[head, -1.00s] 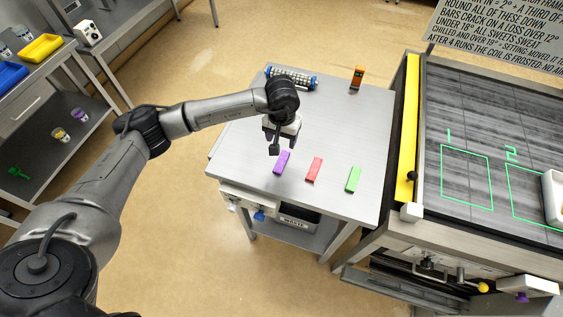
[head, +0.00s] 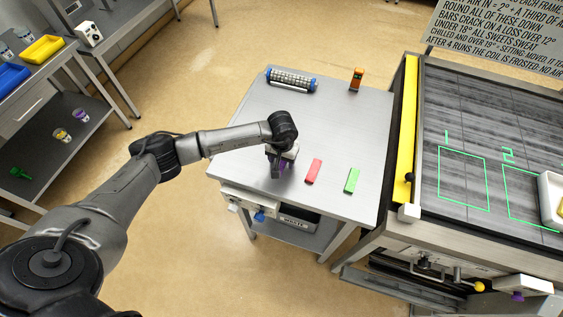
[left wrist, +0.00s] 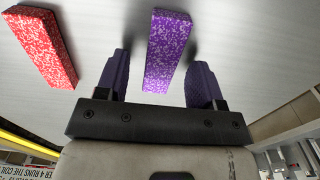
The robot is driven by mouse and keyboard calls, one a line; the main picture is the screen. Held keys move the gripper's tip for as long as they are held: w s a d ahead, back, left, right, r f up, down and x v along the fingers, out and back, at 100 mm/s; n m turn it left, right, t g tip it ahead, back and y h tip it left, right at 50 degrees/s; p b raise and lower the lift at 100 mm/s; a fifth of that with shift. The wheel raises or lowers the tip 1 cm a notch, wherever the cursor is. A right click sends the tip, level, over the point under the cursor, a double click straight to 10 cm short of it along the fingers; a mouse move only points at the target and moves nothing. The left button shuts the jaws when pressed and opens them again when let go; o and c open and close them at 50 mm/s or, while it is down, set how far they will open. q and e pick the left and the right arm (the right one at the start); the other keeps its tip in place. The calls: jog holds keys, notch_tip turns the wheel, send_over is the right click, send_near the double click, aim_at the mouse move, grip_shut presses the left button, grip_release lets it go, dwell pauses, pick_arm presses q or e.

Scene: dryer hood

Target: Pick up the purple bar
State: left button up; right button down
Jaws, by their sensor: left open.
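The purple bar (left wrist: 166,48) lies on the grey metal table (head: 330,120); in the left wrist view it is speckled and reaches between the fingers. In the head view my left gripper (head: 279,170) is over it and mostly hides it. My left gripper also shows in the left wrist view (left wrist: 158,82), open, with one dark purple finger on each side of the bar and a gap to each. My right gripper is not in view.
A red bar (head: 314,171) and a green bar (head: 352,180) lie to the right of the purple one. A roller with blue ends (head: 291,80) and an orange object (head: 356,78) are at the table's back. A dark panel with green outlines (head: 464,178) stands right.

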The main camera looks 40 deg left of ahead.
pick_arm(q)
jog(key=shift+f, duration=0.25)
jog(key=shift+c, duration=0.3)
jog(key=c, duration=0.9)
jog(key=shift+r, duration=0.15)
jog(key=shift+c, duration=0.2)
